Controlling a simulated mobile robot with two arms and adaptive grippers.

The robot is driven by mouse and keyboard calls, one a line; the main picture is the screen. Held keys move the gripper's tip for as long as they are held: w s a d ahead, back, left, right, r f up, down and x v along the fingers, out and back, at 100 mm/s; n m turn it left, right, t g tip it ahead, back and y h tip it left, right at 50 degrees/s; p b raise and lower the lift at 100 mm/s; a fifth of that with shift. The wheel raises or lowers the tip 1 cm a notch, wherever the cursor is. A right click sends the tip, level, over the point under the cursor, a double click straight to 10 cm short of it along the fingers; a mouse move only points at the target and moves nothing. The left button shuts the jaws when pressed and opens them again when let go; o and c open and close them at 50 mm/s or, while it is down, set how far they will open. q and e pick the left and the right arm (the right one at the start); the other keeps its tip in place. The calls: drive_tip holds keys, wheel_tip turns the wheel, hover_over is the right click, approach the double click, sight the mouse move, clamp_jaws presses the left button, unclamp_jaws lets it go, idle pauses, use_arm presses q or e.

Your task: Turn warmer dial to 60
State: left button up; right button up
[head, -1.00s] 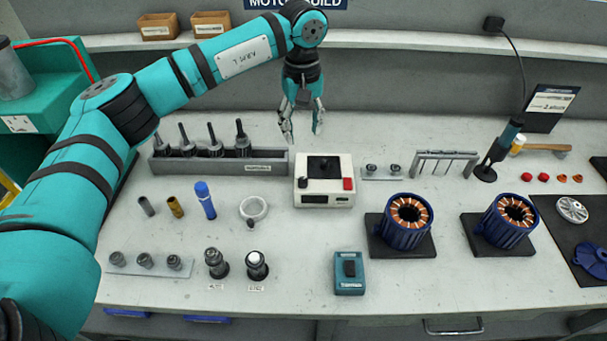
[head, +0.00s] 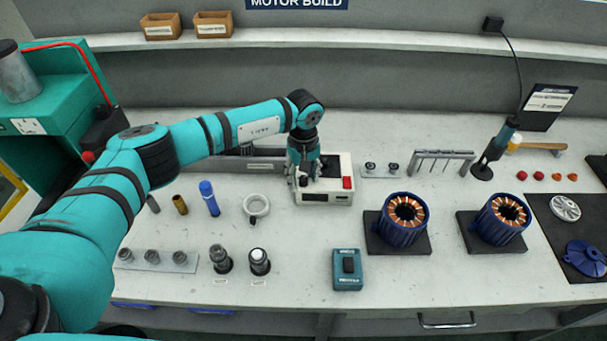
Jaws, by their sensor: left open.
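The warmer is a small white box (head: 341,192) with a dark top plate, a red switch (head: 348,183) at its front right and a dark display on its front face. Its dark dial, at the front left of the top, is mostly hidden behind my left gripper (head: 303,180). My left gripper points down over the left part of the warmer, fingers apart around or just above the dial; I cannot tell whether they touch it. The dial's setting is too small to read. My right gripper is not in view.
A blue tube (head: 209,198) and a white ring (head: 256,205) lie left of the warmer. A teal device (head: 347,270) is in front, and blue stators (head: 404,220) stand to the right.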

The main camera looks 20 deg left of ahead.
use_arm(q)
clamp_jaws()
idle(0.3)
